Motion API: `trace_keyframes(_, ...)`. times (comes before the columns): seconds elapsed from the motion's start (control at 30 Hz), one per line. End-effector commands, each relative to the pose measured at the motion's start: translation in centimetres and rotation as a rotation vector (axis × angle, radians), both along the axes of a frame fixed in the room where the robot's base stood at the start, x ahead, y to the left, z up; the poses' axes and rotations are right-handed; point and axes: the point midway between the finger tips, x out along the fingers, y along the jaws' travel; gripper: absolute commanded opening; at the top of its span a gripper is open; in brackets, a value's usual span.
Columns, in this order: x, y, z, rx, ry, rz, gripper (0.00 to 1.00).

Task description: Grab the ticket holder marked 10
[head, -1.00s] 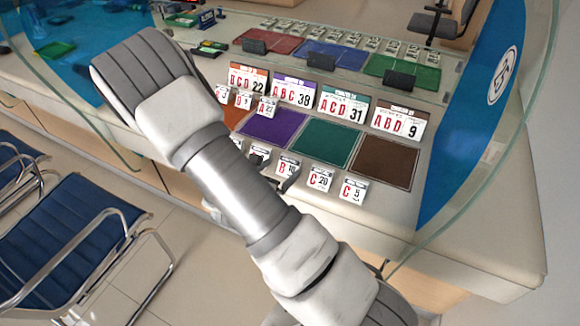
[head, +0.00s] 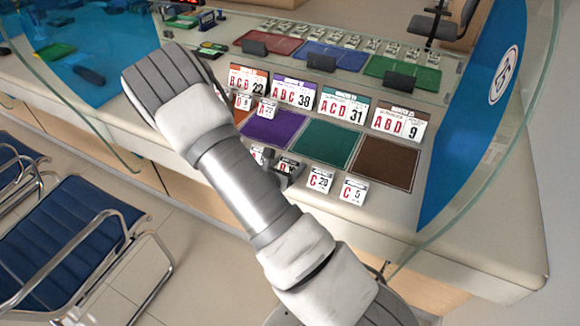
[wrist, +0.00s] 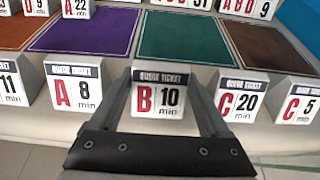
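The ticket holder marked B 10 (wrist: 158,97) is a small white stand with a dark "queue ticket" header, upright at the counter's front edge. In the wrist view it sits between the two fingers of my gripper (wrist: 158,80), one finger on each side. The fingers look open, with a narrow gap beside the holder; contact is not clear. In the head view the holder (head: 287,166) is partly hidden by my gripper (head: 284,178).
Neighbouring holders A 8 (wrist: 77,91) and C 20 (wrist: 239,101) stand close on either side, with C 5 (wrist: 301,104) farther right. Purple (head: 275,128), green (head: 326,142) and brown (head: 384,162) mats lie behind. A curved glass screen (head: 495,150) bounds the right.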

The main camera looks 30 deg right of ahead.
Motion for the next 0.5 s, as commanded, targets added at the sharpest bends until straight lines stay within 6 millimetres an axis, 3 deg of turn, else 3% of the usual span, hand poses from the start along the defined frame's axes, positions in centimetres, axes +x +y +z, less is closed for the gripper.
trace_keyframes(0.03,-0.01,0.01,0.00,0.000,0.000,0.000,0.62)
trace_keyframes(0.27,-0.01,0.01,0.03,0.000,0.000,0.000,0.23)
trace_keyframes(0.5,-0.01,0.01,0.09,0.000,0.000,0.000,0.23)
